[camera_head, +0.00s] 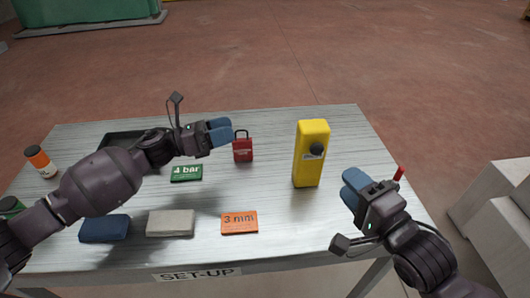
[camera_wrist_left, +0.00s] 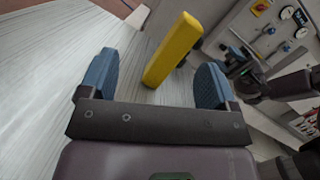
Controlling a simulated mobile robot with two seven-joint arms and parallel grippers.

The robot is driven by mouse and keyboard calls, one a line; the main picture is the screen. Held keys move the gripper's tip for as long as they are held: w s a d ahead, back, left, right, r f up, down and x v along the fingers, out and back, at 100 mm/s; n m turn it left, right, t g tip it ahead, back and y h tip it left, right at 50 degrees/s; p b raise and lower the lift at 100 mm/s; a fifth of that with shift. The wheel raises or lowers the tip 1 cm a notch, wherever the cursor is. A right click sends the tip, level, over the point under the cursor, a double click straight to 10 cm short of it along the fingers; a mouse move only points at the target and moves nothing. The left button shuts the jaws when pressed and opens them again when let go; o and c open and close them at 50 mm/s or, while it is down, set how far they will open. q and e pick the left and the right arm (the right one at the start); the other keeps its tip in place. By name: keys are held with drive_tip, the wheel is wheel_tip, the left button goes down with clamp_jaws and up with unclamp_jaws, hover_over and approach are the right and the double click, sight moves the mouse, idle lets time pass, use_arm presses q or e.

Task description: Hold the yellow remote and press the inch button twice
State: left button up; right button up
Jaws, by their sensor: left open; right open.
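My right gripper (camera_head: 352,187) is open and empty, right of and nearer than the remote. The lettering on the remote is too small to read.
A red padlock (camera_head: 243,148) stands beside my left gripper. A green "bar" card (camera_head: 187,173), an orange "3 mm" card (camera_head: 239,222), a grey block (camera_head: 171,222), a blue block (camera_head: 105,228) and a black tray (camera_head: 116,139) occupy the table (camera_head: 285,232).

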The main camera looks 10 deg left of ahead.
sight(310, 150)
use_arm(q)
drive_tip(key=d+f+m+g, duration=0.1)
drive_tip(key=d+m, duration=0.1)
drive_tip(key=d, duration=0.5)
drive_tip(key=w+d+f+m+g, duration=0.1)
drive_tip(key=d+m, duration=0.1)
drive_tip(key=d, duration=0.4)
drive_tip(key=d+f+m+g, duration=0.1)
drive_tip(key=d+f+m, duration=0.1)
drive_tip(key=d, duration=0.5)
drive_tip(key=shift+w+d, duration=0.3)
drive_tip(key=c, duration=1.2)
use_arm(e)
drive_tip(key=shift+c, duration=0.3)
use_arm(q)
drive_tip(key=shift+c, duration=0.2)
use_arm(e)
clamp_jaws()
